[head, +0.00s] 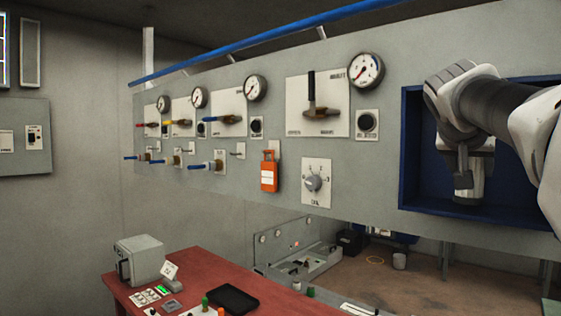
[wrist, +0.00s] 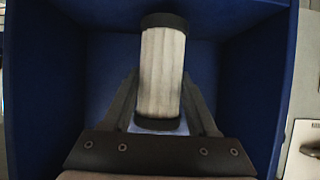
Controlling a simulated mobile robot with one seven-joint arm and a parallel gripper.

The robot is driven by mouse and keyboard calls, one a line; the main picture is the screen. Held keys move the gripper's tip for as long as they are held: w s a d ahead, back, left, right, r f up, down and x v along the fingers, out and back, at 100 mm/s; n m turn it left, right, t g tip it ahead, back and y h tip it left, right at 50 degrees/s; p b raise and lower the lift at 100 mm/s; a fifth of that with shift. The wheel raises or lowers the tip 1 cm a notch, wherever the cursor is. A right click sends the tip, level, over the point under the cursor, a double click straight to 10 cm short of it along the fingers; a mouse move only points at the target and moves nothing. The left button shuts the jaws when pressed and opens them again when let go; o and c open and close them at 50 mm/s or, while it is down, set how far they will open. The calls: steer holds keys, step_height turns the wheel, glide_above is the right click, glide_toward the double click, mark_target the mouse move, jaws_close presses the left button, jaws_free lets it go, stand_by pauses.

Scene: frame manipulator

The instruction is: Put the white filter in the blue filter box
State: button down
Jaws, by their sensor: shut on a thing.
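The white filter (wrist: 162,72) is a pale ribbed cylinder with dark end caps, upright in the wrist view. My gripper (wrist: 160,105) is shut on it, with one dark finger on each side. The blue filter box (wrist: 48,75) is a deep blue recess around the filter and fingers. In the head view the blue filter box (head: 411,150) is set in the grey panel at the right. There my gripper (head: 463,170) reaches into it, pointing down, and the filter's lower end (head: 468,190) shows near the box floor. I cannot tell whether the filter touches the floor.
The grey panel (head: 370,185) carries gauges, levers and a dial (head: 314,183) left of the box. An orange padlock-like tag (head: 269,171) hangs on it. A red table (head: 190,265) with a grey device stands at the lower left. The box walls are close around my gripper.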

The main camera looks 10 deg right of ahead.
steer(key=shift+f+b, duration=0.65)
steer(key=shift+b, duration=0.05)
steer(key=shift+c, duration=0.5)
jaws_free()
steer(key=shift+a, duration=0.1)
steer(key=b+v, duration=0.2)
steer(key=v, duration=1.5)
